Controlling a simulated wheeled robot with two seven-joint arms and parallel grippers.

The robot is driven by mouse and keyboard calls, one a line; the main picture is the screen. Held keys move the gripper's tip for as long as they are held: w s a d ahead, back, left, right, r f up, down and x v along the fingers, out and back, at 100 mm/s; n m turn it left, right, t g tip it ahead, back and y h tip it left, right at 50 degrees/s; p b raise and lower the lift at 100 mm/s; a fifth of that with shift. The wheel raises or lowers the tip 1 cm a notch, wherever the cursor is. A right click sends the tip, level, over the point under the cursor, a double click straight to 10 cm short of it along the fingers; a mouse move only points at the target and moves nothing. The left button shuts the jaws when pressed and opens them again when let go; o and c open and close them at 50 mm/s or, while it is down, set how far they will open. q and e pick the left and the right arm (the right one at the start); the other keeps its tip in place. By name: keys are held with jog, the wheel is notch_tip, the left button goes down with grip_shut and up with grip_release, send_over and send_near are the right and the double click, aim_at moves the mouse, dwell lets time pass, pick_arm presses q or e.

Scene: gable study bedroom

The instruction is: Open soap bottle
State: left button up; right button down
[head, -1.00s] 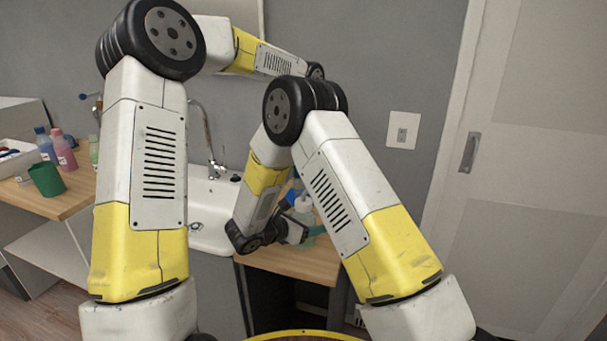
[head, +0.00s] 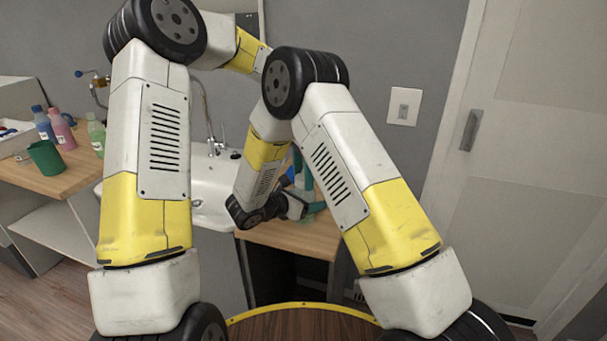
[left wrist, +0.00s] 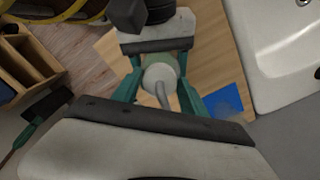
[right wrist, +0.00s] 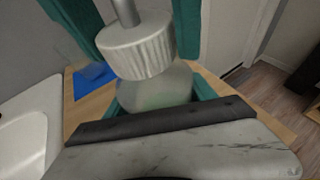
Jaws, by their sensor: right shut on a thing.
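The soap bottle (right wrist: 160,90) is upright, with a translucent greenish body, a pale ribbed cap (right wrist: 138,48) and a grey pump stem. My right gripper (head: 297,207) is shut on the bottle's body above the wooden counter. My left gripper (left wrist: 160,82) points down over the bottle with its teal fingers open. One finger is on each side of the cap, which also shows in the left wrist view (left wrist: 158,75). I cannot tell whether the fingers touch the cap. In the head view my arms largely hide the bottle.
A white sink (head: 213,195) lies just left of the wooden counter (head: 290,238). A flat blue item (left wrist: 225,100) lies on the counter near the bottle. A second counter at far left holds a green cup (head: 46,158) and several coloured bottles. A pale door (head: 535,150) stands at right.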

aim_at(303, 177)
pick_arm(q)
grip_shut()
jog(key=shift+n, duration=1.4)
jog(key=shift+r, duration=0.25)
jog(key=shift+r, duration=0.9)
jog(key=shift+r, duration=2)
pick_arm(e)
jog(key=shift+c, duration=1.2)
grip_release()
